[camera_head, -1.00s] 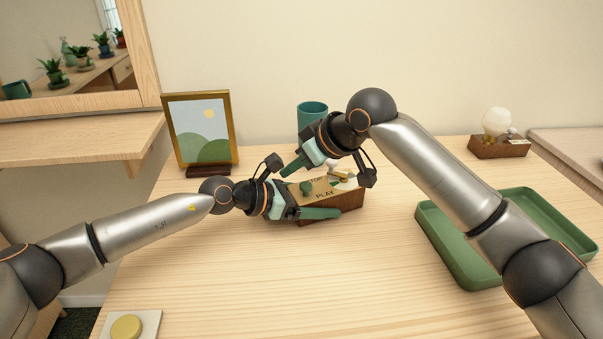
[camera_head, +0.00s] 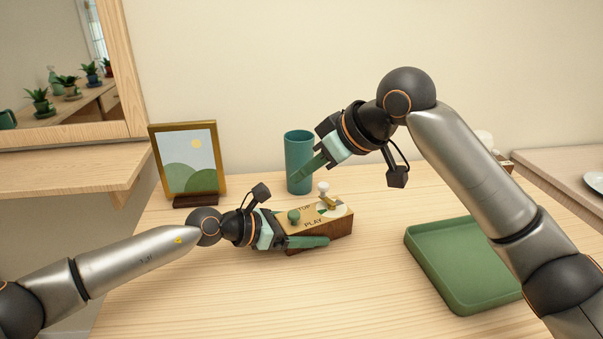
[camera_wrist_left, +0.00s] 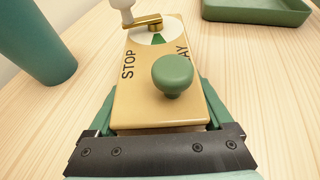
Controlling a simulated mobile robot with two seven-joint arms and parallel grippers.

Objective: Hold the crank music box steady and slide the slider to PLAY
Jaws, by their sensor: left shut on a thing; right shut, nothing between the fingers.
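The crank music box (camera_head: 322,240) is a wooden block with a tan top marked STOP and PLAY, on the table. Its green slider knob (camera_head: 293,216) stands between the two words; in the left wrist view the knob (camera_wrist_left: 173,75) overlaps the start of PLAY. I cannot tell its exact slot position. The white-handled brass crank (camera_head: 325,193) is at the far end. My left gripper (camera_head: 298,228) is shut on the box's near end, a finger along each side. My right gripper (camera_head: 302,174) is shut and empty, above and behind the box, apart from the knob.
A teal cup (camera_head: 298,150) stands behind the box, close to my right gripper in the picture. A framed picture (camera_head: 190,160) stands at the back left. A green tray (camera_head: 455,295) lies to the right. The front of the table (camera_head: 250,300) is clear.

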